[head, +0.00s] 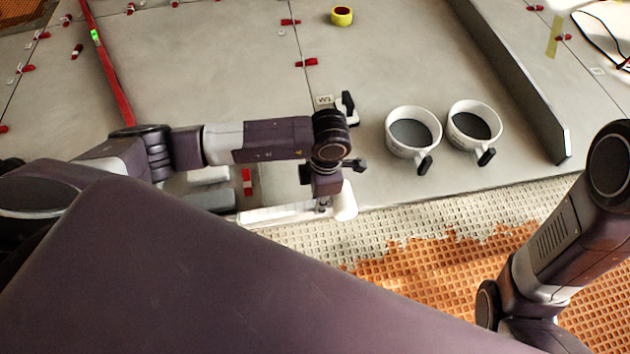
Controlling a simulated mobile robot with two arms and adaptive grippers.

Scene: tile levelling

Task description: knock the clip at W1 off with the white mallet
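The white mallet (275,215) lies near the front edge of the tiles, its pale head (346,202) at the right end. My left gripper (323,207) is at the handle beside the head and appears shut on it; the fingertips are small and partly hidden. A red clip (247,180) stands to the left of the gripper, behind the handle. Another red clip (306,62) stands on the joint farther back. A small label (323,100) sits near my wrist; its text is not clearly legible, so I cannot tell which clip is W1. My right gripper is out of view.
Two white cups with dark insides (413,133) (474,126) stand right of my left gripper. A long grey bar (515,85) and a red level (105,65) lie on the tiles. A yellow tape roll (342,16) is at the back. Notched orange bedding (430,270) lies in front.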

